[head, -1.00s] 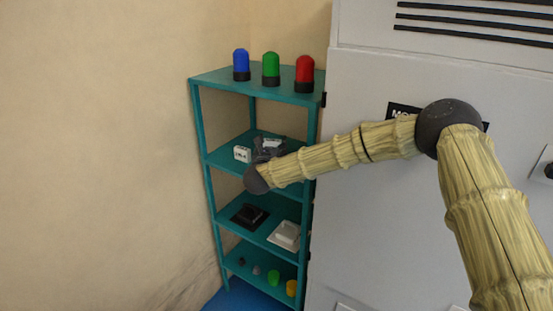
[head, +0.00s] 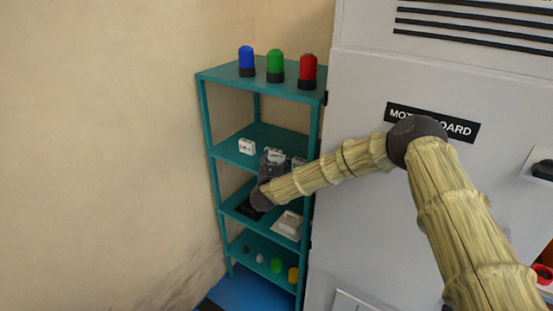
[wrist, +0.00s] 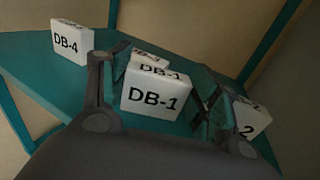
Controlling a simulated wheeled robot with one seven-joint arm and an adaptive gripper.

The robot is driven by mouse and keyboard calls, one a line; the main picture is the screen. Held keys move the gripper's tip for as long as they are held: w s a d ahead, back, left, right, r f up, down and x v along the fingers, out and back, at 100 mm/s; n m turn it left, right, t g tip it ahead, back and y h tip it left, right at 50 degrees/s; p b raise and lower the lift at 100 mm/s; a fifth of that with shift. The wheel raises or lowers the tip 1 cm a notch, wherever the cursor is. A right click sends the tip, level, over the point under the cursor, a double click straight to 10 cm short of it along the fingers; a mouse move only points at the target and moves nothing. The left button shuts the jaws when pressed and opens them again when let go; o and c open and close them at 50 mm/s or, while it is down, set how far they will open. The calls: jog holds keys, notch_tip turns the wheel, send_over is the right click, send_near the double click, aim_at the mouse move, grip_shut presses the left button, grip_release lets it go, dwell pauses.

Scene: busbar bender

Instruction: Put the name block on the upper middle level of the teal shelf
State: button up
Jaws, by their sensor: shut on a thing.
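In the wrist view, my gripper (wrist: 155,95) is shut on a white block labelled DB-1 (wrist: 157,96), with one finger on each side of it. In the head view, my gripper (head: 272,162) and this block (head: 275,155) are at the upper middle level of the teal shelf (head: 232,146). I cannot tell whether the block touches the board or is just above it. Part of a similar white top shows behind the DB-1 face, partly hidden.
A DB-4 block (wrist: 72,42) stands to the left on the same level. A block ending in 2 (wrist: 250,118) is close on the right, partly behind a finger. Blue (head: 246,62), green and red lamps stand on top. A grey cabinet (head: 360,190) borders the shelf's right.

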jog(key=shift+s, duration=0.25)
jog(key=shift+f, duration=0.1)
jog(key=o, duration=0.7)
jog(key=shift+w, duration=0.1)
jog(key=shift+o, duration=0.2)
jog(key=shift+r, duration=0.2)
jog(key=b+v, duration=0.5)
jog(key=v, duration=0.7)
